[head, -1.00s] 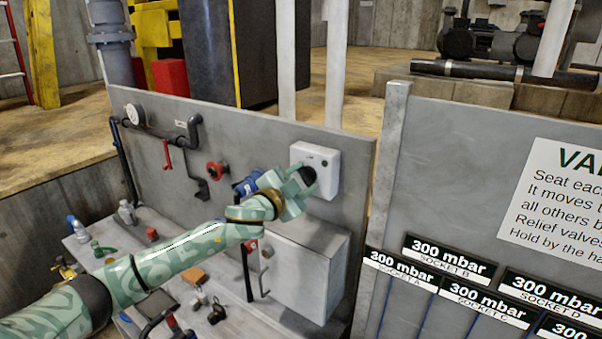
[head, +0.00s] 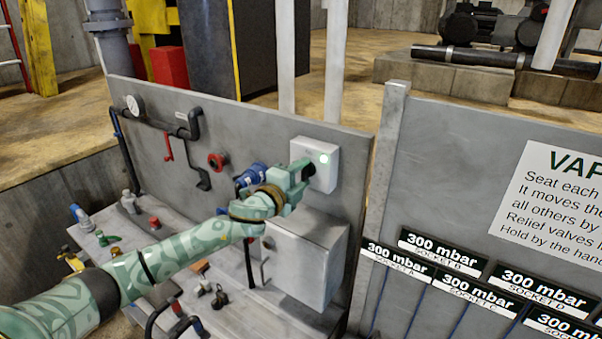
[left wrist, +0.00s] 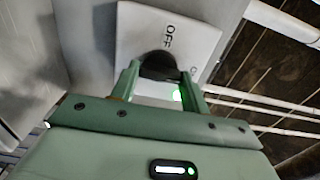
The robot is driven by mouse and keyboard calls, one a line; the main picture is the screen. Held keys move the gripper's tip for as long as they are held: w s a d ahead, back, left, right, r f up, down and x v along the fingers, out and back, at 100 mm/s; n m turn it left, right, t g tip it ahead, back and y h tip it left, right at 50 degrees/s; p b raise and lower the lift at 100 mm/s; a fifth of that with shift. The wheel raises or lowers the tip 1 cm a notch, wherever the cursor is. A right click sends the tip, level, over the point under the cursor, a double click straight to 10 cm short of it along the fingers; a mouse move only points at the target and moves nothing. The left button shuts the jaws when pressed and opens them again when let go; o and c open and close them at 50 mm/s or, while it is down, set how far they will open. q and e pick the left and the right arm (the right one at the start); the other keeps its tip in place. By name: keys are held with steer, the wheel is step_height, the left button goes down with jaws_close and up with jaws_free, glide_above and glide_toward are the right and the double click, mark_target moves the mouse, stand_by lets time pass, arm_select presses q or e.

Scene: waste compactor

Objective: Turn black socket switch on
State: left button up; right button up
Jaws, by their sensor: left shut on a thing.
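The white socket box (head: 326,176) is fixed to the grey panel, and a small lamp (head: 324,158) on its face glows green. Its black knob (head: 310,169) is partly hidden by my left gripper (head: 303,172). In the left wrist view the black knob (left wrist: 158,65) sits between the two green fingers of my left gripper (left wrist: 160,74), which is shut on it. The word OFF shows on the white box (left wrist: 196,42) beside the knob, and green light (left wrist: 177,95) shows near the right finger. My right gripper is not in view.
A blue fitting (head: 252,174) and a red valve wheel (head: 217,160) are on the panel left of the gripper. A grey cabinet (head: 305,255) stands below the socket box. A board with 300 mbar labels (head: 440,252) is at the right.

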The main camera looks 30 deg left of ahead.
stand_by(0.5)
arm_select(q)
steer(key=o, duration=1)
steer(key=shift+s+a+b, duration=0.35)
steer(key=shift+s+b, duration=0.3)
steer(key=shift+s, duration=2.05)
steer(key=shift+s+a+b, duration=0.35)
steer(key=shift+s+b, duration=0.25)
steer(key=shift+s, duration=2.05)
steer(key=shift+s+a+b, duration=0.35)
steer(key=shift+s+b, duration=0.3)
steer(key=shift+s, duration=2.05)
steer(key=shift+f, duration=0.15)
